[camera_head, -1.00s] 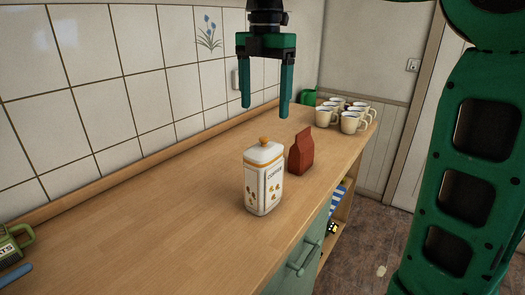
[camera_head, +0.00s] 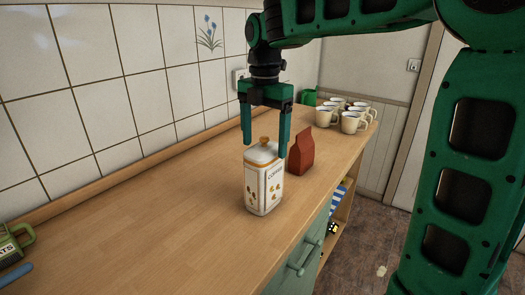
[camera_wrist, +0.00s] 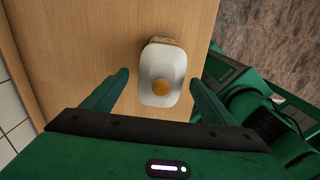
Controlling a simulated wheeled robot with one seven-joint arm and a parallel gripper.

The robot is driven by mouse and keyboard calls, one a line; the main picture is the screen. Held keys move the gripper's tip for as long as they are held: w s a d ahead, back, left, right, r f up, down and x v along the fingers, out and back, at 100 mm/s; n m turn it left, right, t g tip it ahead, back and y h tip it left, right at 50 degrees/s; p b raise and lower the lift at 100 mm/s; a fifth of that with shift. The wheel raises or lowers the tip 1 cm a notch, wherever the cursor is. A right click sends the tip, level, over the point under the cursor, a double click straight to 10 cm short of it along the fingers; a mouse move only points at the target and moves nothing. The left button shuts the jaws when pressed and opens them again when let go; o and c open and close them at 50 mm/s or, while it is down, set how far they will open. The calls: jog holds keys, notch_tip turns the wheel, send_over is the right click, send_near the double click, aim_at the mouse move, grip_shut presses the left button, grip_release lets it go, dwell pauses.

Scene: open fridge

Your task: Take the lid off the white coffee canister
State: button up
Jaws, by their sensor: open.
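The white coffee canister (camera_head: 263,188) stands upright on the wooden counter, with "COFFEE" and a leaf pattern on its sides. Its white lid (camera_head: 262,153) is on top, with an orange-brown round knob (camera_head: 264,141). My gripper (camera_head: 265,148) is open and points down, with its fingertips around the height of the lid. In the wrist view the lid (camera_wrist: 160,72) and knob (camera_wrist: 160,88) show from above, between the two open fingers and a little ahead of them. I see no contact between the fingers and the lid.
A red-brown bag (camera_head: 301,151) stands just behind and right of the canister. Several cream mugs (camera_head: 350,121) are at the counter's far end.

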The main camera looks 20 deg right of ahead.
jog(key=c, duration=1.2)
